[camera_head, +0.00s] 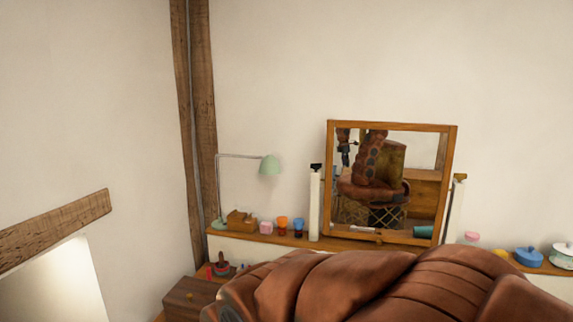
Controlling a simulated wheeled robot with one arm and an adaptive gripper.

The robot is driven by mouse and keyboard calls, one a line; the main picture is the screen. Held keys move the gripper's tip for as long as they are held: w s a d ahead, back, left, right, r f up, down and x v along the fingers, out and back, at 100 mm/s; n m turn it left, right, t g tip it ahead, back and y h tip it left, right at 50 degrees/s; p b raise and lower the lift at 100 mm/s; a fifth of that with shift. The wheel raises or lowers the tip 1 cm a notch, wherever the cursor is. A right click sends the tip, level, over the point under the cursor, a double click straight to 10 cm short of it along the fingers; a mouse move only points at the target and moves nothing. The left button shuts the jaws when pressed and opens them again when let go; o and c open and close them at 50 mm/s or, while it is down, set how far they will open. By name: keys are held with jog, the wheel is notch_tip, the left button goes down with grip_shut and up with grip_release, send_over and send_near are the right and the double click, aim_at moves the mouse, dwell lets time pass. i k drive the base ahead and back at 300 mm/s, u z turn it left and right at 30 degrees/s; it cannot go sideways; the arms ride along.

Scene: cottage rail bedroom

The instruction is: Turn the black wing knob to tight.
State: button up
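The black wing knob (316,167) sits at the top of the white left post of a wood-framed mirror (452,160). It is small in the head view, and its exact turn is too small to tell. A brownish knob (460,177) tops the right post. My gripper does not show directly. A large brown segmented form, which seems to be my own arm, fills the bottom middle and right, in front of the shelf. The mirror reflects a similar brown form and a small dark shape beside it that I cannot make out.
The wooden shelf (275,239) holds a green lamp (270,165), a wooden box (240,220), pink, orange and blue small jars, and a blue lidded pot (528,256) at right. A wooden post (203,100) stands at left. A rail (55,228) juts in lower left.

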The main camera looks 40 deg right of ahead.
aim_at(315, 167)
jog(key=u, duration=0.3)
jog(key=i, duration=0.75)
jog(key=z, duration=0.5)
jog(key=i, duration=0.75)
jog(key=z, duration=0.7)
